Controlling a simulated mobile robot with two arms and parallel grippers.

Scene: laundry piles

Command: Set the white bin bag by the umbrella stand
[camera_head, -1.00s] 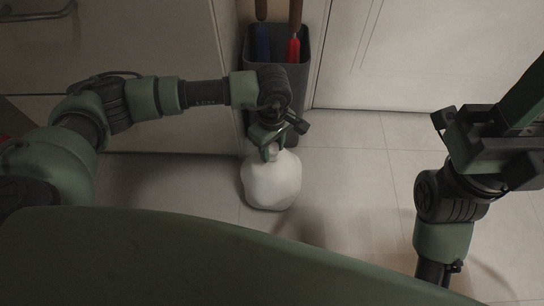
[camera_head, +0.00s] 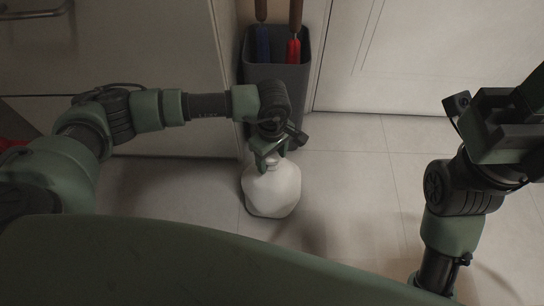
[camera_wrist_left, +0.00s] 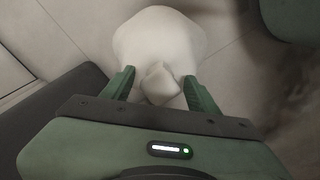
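The white bin bag (camera_head: 272,191) stands upright on the tiled floor, just in front of the dark grey umbrella stand (camera_head: 273,72). My left gripper (camera_head: 270,158) is directly over the bag. In the left wrist view its green fingers (camera_wrist_left: 159,84) sit on both sides of the knotted neck of the bag (camera_wrist_left: 161,36), with a narrow gap showing on each side. My right gripper (camera_head: 510,128) is at the right edge of the head view, well away from the bag. I cannot make out its fingers.
Blue and red umbrellas with brown handles stand in the umbrella stand. A pale cabinet (camera_head: 150,55) is on the left and a white panelled door (camera_head: 430,60) on the right. The tiled floor (camera_head: 350,170) right of the bag is clear.

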